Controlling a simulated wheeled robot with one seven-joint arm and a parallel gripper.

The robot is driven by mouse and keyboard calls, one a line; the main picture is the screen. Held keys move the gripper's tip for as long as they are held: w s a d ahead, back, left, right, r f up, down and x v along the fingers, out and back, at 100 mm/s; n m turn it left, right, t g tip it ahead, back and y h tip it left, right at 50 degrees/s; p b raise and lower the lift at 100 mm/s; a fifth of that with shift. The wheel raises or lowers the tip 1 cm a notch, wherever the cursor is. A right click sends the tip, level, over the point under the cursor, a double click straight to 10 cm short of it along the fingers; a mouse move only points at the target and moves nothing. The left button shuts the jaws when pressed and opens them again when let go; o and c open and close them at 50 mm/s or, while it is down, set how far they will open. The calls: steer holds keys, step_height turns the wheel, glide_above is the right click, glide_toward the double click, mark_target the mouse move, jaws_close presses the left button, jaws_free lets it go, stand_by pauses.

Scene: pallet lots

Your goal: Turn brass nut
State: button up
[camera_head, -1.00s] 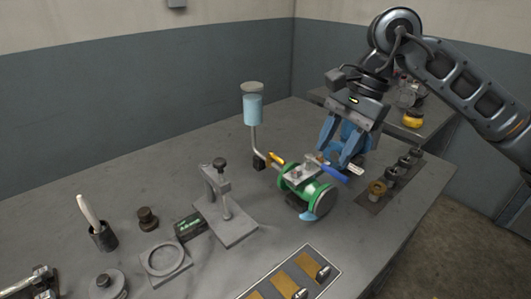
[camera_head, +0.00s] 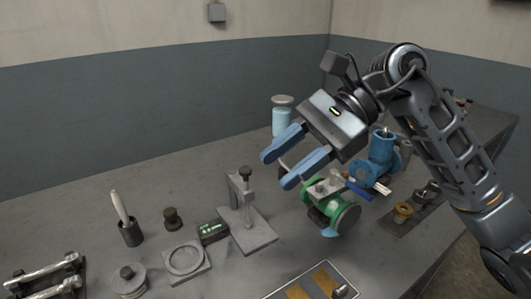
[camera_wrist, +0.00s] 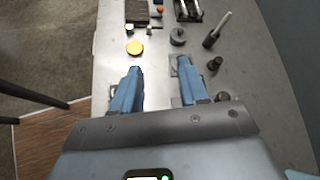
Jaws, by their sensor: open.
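A brass-coloured ring-shaped piece (camera_head: 403,211) stands on a dark strip at the right of the bench; I cannot tell for sure that it is the brass nut. A green-flanged valve body (camera_head: 313,191) lies near the middle, with a grey block and a blue handle (camera_head: 357,190) on top. My gripper (camera_head: 278,168) is open and empty, raised above the bench, fingers pointing left. It partly covers the area behind the green valve body. In the wrist view its blue fingers (camera_wrist: 159,68) are apart with nothing between them.
A blue flanged valve (camera_head: 382,157) stands behind the green one. A grey clamp stand (camera_head: 247,230), a ring plate (camera_head: 185,261) and a brush in a dark cup (camera_head: 130,233) are left. A yellow disc (camera_wrist: 134,47) shows in the wrist view.

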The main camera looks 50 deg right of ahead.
steer(key=shift+w+a+r+y, duration=0.1)
steer(key=shift+a+r+y, duration=0.35)
steer(key=shift+a, duration=0.3)
steer(key=shift+w+a+r+y, duration=0.1)
steer(key=shift+a+r+y, duration=0.4)
steer(key=shift+a, duration=0.2)
steer(key=shift+a+r+y, duration=0.45)
steer(key=shift+a, duration=0.3)
